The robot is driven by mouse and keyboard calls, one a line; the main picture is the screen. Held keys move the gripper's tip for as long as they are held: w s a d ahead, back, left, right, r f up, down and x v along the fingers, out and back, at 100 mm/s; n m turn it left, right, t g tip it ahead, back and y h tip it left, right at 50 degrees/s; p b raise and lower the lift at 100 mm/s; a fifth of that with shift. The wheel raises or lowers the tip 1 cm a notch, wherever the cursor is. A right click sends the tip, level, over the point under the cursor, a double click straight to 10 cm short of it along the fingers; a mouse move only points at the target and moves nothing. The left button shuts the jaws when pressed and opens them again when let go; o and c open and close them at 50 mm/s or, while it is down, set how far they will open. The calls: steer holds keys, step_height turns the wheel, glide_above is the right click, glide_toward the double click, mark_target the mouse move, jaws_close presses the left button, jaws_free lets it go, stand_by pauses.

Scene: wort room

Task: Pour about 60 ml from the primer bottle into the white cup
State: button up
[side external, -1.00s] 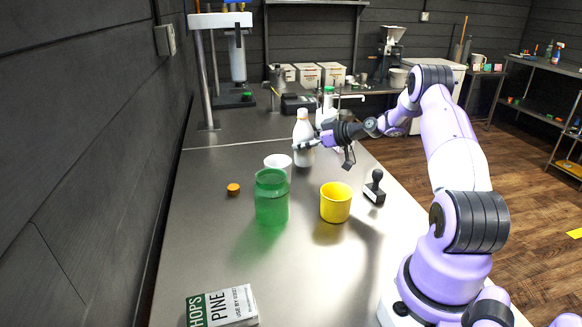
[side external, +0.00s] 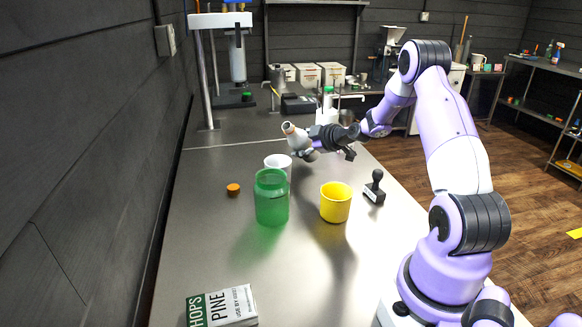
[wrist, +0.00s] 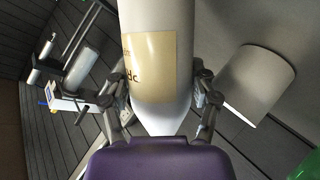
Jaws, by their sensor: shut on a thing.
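The white primer bottle (side external: 295,138) is in my gripper (side external: 309,152), tilted, with its open neck pointing up and to the left in the side view. In the wrist view the bottle (wrist: 158,60) with a tan label sits between both fingers of my gripper (wrist: 163,97), which are shut on it. The white cup (side external: 279,162) stands on the steel table just below and left of the bottle, partly hidden behind the green jar. The cup also shows right of the bottle in the wrist view (wrist: 258,82). No stream of liquid is visible.
A green jar (side external: 271,198) stands right in front of the cup. A yellow cup (side external: 335,203) and a black-handled stamp (side external: 375,187) stand to the right. An orange cap (side external: 233,189) lies left of the cup. A hops box (side external: 221,306) lies at the front.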

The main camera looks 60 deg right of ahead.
steer(key=n+h, duration=0.1)
steer(key=d+f+n+h, duration=0.1)
steer(key=shift+s+d+f+n, duration=0.1)
steer(key=shift+s+f+n, duration=0.1)
steer(key=shift+n, duration=0.2)
steer(key=shift+d+r+n+h, duration=0.2)
steer(key=shift+r+n+h, duration=0.3)
steer(key=shift+n+h, duration=0.15)
steer(key=shift+w+a+r+n+h, duration=0.1)
steer(key=shift+a+r+n+h, duration=0.35)
steer(key=shift+r+n, duration=0.15)
steer(key=shift+r, duration=0.25)
steer(key=shift+r+n+h+p, duration=0.3)
steer(key=shift+r+n+p, duration=0.05)
steer(key=shift+p, duration=0.05)
steer(key=shift+d+r+p, duration=0.15)
steer(key=shift+d+p, duration=0.15)
steer(key=shift+r+n+t+h+p, duration=0.3)
steer(key=shift+n+p, duration=0.05)
steer(key=shift+n, duration=0.15)
stand_by(0.4)
steer(key=shift+d+r+n+p, duration=0.25)
steer(key=shift+r+n+p, duration=0.05)
steer(key=shift+p, duration=0.05)
stand_by(0.9)
